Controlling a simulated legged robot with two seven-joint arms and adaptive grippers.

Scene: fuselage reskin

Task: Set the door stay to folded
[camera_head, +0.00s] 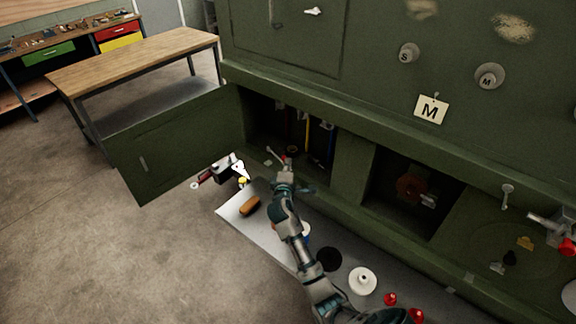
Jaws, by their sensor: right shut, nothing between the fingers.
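A dark green door (180,143) hangs open to the left of the lower left compartment (262,125) in the green fuselage panel. A small, thin grey rod (273,154) shows at the lower part of this opening. It may be the door stay, but it is too small for me to tell its state. My right arm reaches up from the bottom of the view. My right gripper (286,163) is shut and empty at the compartment's lower lip, just right of the rod. I cannot tell whether they touch. My left gripper is not in view.
A grey shelf (235,209) below the panel holds an orange-brown block (250,206), a black disc (329,259), a white spool-like part (362,280) and red knobs (390,298). A dark device (226,169) is near the door. A wooden bench (135,65) stands behind.

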